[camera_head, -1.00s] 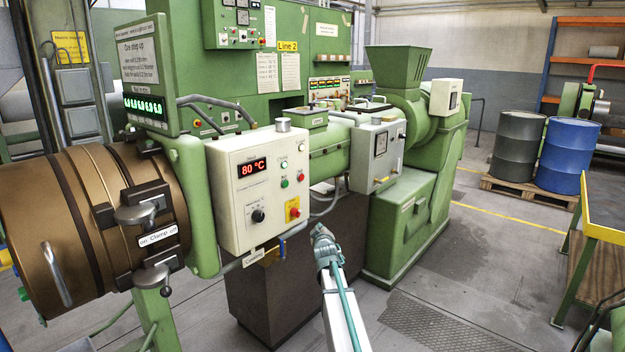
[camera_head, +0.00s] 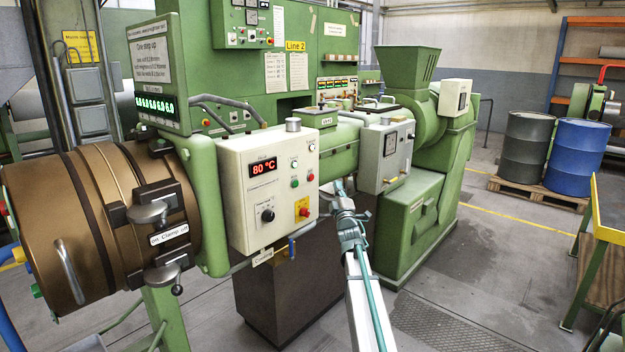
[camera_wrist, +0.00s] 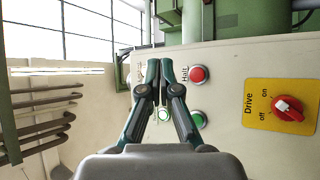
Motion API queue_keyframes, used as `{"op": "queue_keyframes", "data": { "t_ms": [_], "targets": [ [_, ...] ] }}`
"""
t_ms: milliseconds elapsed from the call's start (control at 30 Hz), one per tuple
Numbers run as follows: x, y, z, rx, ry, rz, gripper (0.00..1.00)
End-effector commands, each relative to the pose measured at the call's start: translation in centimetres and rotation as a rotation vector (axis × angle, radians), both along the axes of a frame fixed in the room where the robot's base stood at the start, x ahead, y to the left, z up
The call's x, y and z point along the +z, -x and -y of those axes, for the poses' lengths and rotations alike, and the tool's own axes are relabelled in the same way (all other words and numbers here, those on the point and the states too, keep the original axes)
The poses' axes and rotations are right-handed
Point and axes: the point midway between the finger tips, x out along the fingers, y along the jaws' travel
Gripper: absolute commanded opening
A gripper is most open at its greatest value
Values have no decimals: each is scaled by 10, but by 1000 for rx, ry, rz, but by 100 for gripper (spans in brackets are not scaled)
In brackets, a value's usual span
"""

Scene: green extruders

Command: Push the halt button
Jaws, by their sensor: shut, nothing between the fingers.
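The halt button is a red round button (camera_wrist: 198,74) with the word "Halt" beside it, on a pale control panel (camera_wrist: 235,55) in the wrist view. In the head view the red button (camera_head: 310,177) sits on the right side of the white control box (camera_head: 240,200), above the red and yellow drive switch (camera_head: 303,208). My gripper (camera_wrist: 160,66) is shut and empty; its fingertips appear just left of the halt button in the wrist view. In the head view my gripper (camera_head: 341,186) is right of the box, apart from the button.
A green button (camera_wrist: 198,119) and a pale lit button (camera_wrist: 163,115) are near the halt button. The drive switch (camera_wrist: 290,108) is on a yellow plate at the right. A grey box (camera_head: 385,155) stands behind my gripper. Open floor lies at the front right.

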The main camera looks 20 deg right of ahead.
Motion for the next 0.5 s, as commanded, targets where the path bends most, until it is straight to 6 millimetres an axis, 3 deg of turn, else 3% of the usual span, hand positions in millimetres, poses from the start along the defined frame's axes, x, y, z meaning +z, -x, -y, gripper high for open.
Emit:
{"op": "queue_keyframes", "data": {
  "t_ms": [267,500],
  "targets": [
    [0,-12,-5,1,-2,-1,0],
    [1,-39,-18,2,-3,-1,0]
  ]
}}
